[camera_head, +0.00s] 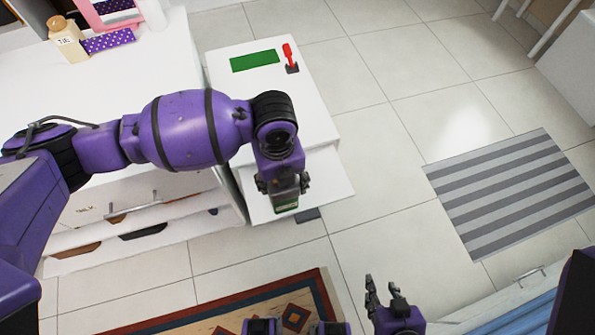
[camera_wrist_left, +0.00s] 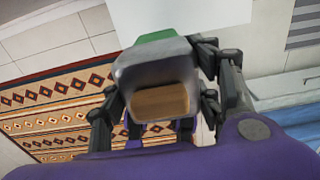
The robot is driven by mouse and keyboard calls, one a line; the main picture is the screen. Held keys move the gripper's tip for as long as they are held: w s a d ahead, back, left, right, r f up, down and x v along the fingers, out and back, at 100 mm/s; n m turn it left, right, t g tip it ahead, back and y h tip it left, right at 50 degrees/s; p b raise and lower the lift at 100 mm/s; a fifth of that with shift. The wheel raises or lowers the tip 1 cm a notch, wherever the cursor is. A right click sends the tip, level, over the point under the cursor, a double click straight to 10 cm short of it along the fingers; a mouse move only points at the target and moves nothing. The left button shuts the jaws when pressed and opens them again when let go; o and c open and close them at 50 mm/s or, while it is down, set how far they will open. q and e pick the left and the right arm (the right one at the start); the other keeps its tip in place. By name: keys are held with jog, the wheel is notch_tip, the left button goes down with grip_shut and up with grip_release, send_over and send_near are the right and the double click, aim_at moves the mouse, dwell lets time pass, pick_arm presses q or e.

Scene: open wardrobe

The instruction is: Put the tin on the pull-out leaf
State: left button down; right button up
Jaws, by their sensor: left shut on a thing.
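The tin (camera_head: 286,203) hangs in my left gripper (camera_head: 283,186), dark with a green part in the head view. In the left wrist view the tin (camera_wrist_left: 154,62) looks grey, with a brown patch and a green side, and the gripper's fingers are on both sides of it. The white pull-out leaf (camera_head: 328,176) sticks out from the front of the white cabinet. The tin appears over its front part in the head view; I cannot tell the gap. My arm hides part of the leaf. My right gripper (camera_head: 385,291) is open and empty, low in the head view.
The white cabinet top (camera_head: 230,85) carries a green panel (camera_head: 254,61) and a red lever (camera_head: 288,53). A white dresser with a bottle (camera_head: 67,42) stands at left. A patterned rug (camera_head: 200,318) and striped mat (camera_head: 512,190) lie on the tiled floor.

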pick_arm(q)
jog(key=w, duration=0.1)
jog(key=w+d+f, duration=0.2)
jog(key=shift+w+d, duration=0.1)
jog(key=shift+w, duration=0.3)
jog(key=w+d+f+b, duration=0.1)
jog(key=w+f, duration=0.3)
jog(key=f, duration=0.4)
jog(key=shift+d+f+b, duration=0.35)
jog(key=shift+d, duration=0.1)
jog(key=shift+w, duration=0.1)
jog(key=shift+f, duration=0.2)
jog(key=c, duration=0.6)
grip_release()
